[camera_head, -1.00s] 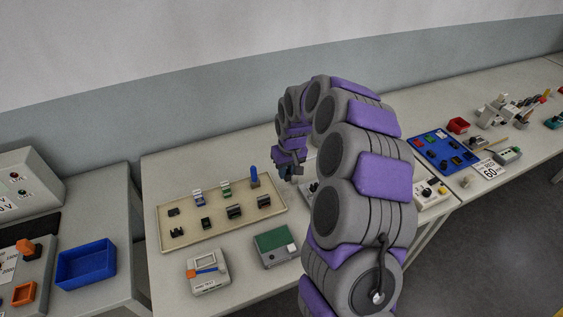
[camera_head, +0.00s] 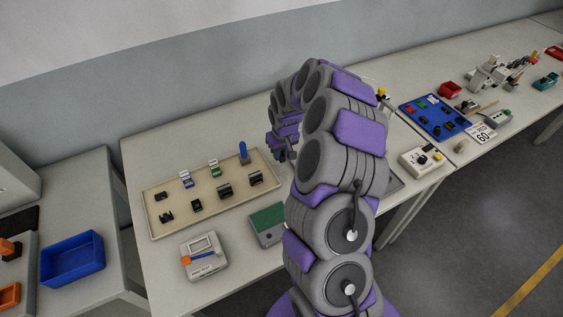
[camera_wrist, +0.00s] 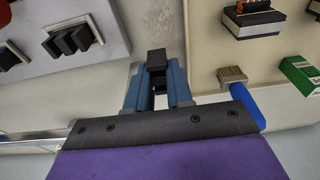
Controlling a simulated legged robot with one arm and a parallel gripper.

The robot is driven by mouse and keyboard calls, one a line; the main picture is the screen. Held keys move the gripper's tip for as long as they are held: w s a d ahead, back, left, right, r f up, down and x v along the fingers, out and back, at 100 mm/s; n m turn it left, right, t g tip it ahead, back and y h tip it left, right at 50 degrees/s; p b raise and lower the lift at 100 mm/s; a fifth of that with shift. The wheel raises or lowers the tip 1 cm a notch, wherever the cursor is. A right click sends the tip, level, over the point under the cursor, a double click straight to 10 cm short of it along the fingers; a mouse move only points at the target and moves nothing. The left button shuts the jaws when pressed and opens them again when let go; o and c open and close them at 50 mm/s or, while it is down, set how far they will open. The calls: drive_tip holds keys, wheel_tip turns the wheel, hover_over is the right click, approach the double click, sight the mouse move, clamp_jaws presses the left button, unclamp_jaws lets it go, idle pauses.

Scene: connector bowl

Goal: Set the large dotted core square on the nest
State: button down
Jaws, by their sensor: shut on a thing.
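My gripper (camera_wrist: 157,92) has two blue fingers shut on a small black block, the core (camera_wrist: 157,62), in the wrist view. Its dots cannot be made out. The block is held clear at the fingertips, over the gap between a grey panel (camera_wrist: 50,15) on the left and the beige tray (camera_wrist: 205,60) on the right. The panel carries black ribbed pieces in pale frames; I cannot tell whether one is the nest. In the head view my gripper (camera_head: 284,152) shows small by the tray's right end, and the held block is not clear; my arm hides the table behind it.
A blue bin (camera_head: 72,258) is at left. A blue board (camera_head: 435,117) with parts lies far right.

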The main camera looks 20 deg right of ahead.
sight(282, 160)
drive_tip(key=shift+a+f, duration=0.5)
drive_tip(key=f, duration=0.1)
drive_tip(key=f+b, duration=0.1)
drive_tip(key=f, duration=0.1)
drive_tip(key=shift+s+d+f, duration=0.1)
drive_tip(key=shift+d+f, duration=0.05)
drive_tip(key=shift+d, duration=0.55)
drive_tip(key=shift+a+f, duration=0.1)
drive_tip(key=shift+a, duration=0.05)
drive_tip(key=c, duration=1)
unclamp_jaws()
drive_tip(key=shift+a, duration=0.35)
drive_tip(key=shift+c, duration=0.2)
drive_tip(key=shift+d, duration=0.35)
